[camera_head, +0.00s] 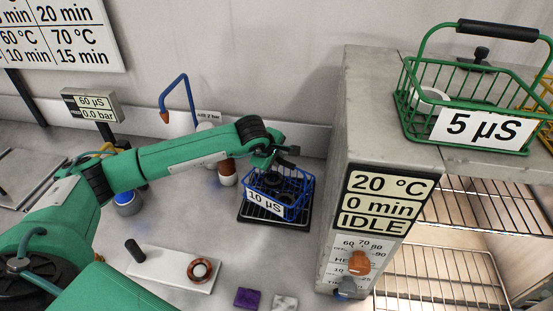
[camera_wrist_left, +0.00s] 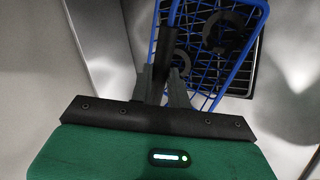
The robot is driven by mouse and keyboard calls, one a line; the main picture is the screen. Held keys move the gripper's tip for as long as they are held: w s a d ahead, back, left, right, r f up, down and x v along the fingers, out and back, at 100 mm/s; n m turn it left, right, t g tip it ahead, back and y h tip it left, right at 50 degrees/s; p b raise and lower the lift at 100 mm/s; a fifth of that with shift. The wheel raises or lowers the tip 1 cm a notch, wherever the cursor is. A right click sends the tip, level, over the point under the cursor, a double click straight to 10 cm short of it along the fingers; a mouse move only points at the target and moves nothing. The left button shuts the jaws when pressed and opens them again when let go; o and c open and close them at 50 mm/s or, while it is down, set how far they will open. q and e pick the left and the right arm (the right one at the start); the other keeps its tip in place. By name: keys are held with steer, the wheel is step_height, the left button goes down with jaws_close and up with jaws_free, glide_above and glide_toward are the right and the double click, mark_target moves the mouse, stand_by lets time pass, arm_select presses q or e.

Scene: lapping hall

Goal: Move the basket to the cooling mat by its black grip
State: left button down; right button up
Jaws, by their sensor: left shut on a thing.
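The blue wire basket (camera_head: 299,185) has a "10 µS" label and sits on or just above a black mat (camera_head: 245,213); I cannot tell whether it touches. Dark ring-shaped parts lie in it. My left gripper (camera_head: 277,158) is above the basket's back left side, shut on its black grip. In the left wrist view the gripper (camera_wrist_left: 166,85) closes around the black grip (camera_wrist_left: 176,65) on the blue handle, with the basket (camera_wrist_left: 262,25) beyond it. The fingers hide part of the grip. My right gripper is not in view.
A grey cabinet (camera_head: 335,200) stands close to the right, with a green "5 µS" basket (camera_head: 408,118) on top. A white plate (camera_head: 170,268) with an orange ring lies in front.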

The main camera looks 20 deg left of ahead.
arm_select(q)
steer(key=shift+f, duration=0.6)
steer(key=c, duration=1.3)
jaws_free()
steer(key=shift+c, duration=0.2)
steer(key=d+b+v, duration=0.1)
steer(key=b+v, duration=0.3)
steer(key=v, duration=0.8)
steer(key=shift+a, duration=0.4)
steer(key=shift+r, duration=0.1)
